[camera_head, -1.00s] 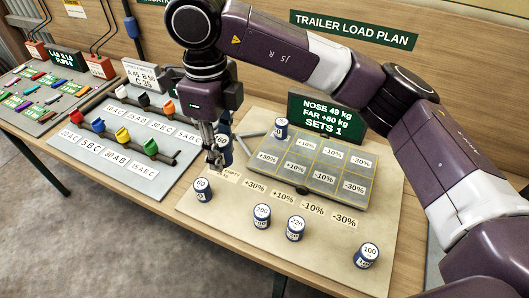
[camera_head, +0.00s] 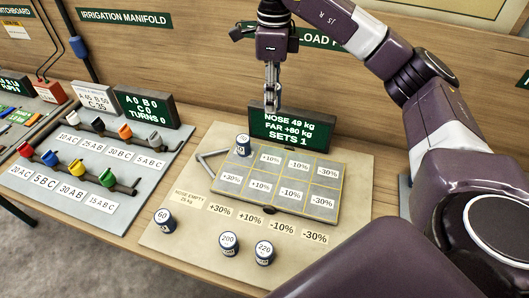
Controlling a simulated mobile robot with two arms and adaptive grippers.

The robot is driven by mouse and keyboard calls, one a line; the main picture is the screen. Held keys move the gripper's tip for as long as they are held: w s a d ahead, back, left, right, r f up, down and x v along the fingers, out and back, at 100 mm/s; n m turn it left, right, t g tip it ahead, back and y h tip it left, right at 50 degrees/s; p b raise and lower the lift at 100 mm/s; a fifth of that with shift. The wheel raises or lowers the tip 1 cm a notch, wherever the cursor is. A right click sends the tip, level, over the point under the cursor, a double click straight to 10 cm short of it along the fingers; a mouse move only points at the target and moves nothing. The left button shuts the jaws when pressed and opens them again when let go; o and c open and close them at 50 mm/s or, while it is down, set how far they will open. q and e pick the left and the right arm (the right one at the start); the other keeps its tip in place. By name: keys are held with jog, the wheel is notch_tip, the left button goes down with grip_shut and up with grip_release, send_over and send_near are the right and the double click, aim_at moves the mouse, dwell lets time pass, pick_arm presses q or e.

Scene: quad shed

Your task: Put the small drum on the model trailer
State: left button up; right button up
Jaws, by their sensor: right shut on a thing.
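My right gripper (camera_head: 271,104) points down at the top edge of the dark green load sign, behind the model trailer. Its fingers are close together; what they hold is hidden, and the drum that was at the fingers earlier no longer shows at its old place. The model trailer (camera_head: 283,205) is a grey bed with yellow-lined, percent-labelled cells and a hitch frame at its left. Drums marked 60 (camera_head: 166,221), 200 (camera_head: 229,243) and 220 (camera_head: 264,252) stand on the beige board in front. My left gripper is not in view.
The load sign (camera_head: 291,131) reads nose 49 kg, far +80 kg, sets 1. A valve panel (camera_head: 103,163) with coloured handles lies to the left. My right arm covers the right side. The board between the front drums and trailer holds only flat labels.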

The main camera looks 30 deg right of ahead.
jog(key=p, duration=0.2)
send_over(271, 159)
notch_tip(271, 159, down, 15)
jog(key=shift+w+f, duration=0.1)
notch_tip(271, 159, down, 3)
jog(key=shift+f+p, duration=0.2)
jog(key=shift+p, duration=0.45)
jog(key=shift+f, duration=0.45)
jog(key=shift+f, duration=0.1)
jog(key=o, duration=1.2)
